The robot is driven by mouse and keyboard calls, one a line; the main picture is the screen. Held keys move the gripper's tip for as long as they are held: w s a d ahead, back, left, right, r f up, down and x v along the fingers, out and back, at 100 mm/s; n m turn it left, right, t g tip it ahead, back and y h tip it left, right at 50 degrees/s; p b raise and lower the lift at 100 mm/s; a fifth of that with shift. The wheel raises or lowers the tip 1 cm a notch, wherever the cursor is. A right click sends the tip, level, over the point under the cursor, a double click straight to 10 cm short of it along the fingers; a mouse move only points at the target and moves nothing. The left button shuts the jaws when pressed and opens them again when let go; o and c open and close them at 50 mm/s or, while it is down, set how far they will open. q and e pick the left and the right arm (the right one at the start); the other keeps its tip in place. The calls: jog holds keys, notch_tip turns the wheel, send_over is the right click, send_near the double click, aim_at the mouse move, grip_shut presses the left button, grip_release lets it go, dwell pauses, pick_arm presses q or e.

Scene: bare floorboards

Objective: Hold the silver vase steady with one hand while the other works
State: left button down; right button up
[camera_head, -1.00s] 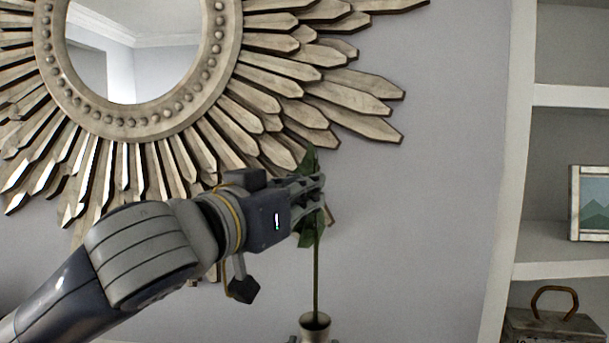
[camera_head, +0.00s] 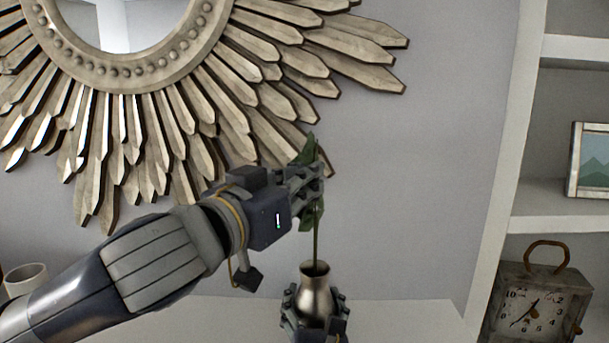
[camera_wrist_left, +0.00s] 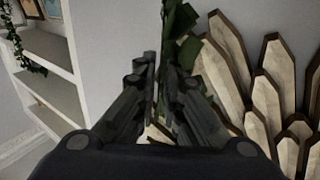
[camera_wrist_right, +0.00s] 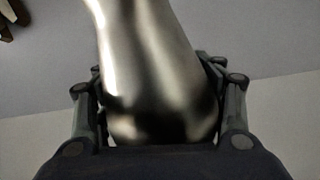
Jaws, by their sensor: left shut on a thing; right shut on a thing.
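The silver vase (camera_head: 315,290) stands upright at the bottom centre of the head view. My right gripper (camera_head: 314,312) is shut around its body, a finger on each side. The vase (camera_wrist_right: 150,70) fills the middle of the right wrist view between the fingers of my right gripper (camera_wrist_right: 160,105). A green leafy stem (camera_head: 316,238) rises from the vase mouth. My left gripper (camera_head: 312,186) is shut on the stem's leafy upper part, above the vase. In the left wrist view the leaves (camera_wrist_left: 180,25) show beyond the fingers of my left gripper (camera_wrist_left: 163,75). The stem's lower end is hidden inside the vase.
A sunburst mirror (camera_head: 150,75) hangs on the wall behind my left arm. A pale surface (camera_head: 400,315) lies below the wall. At right, white shelves (camera_head: 560,200) hold a clock (camera_head: 530,310) and a framed picture (camera_head: 592,160). A cup (camera_head: 26,278) is at far left.

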jog(key=shift+f, duration=0.15)
pick_arm(q)
jog(key=c, duration=1.6)
grip_release()
jog(key=shift+c, duration=0.2)
jog(key=v, duration=0.7)
jog(key=shift+s+a, duration=0.15)
jog(key=shift+s, duration=0.1)
jog(key=shift+w, duration=0.1)
pick_arm(e)
jog(key=o, duration=1.5)
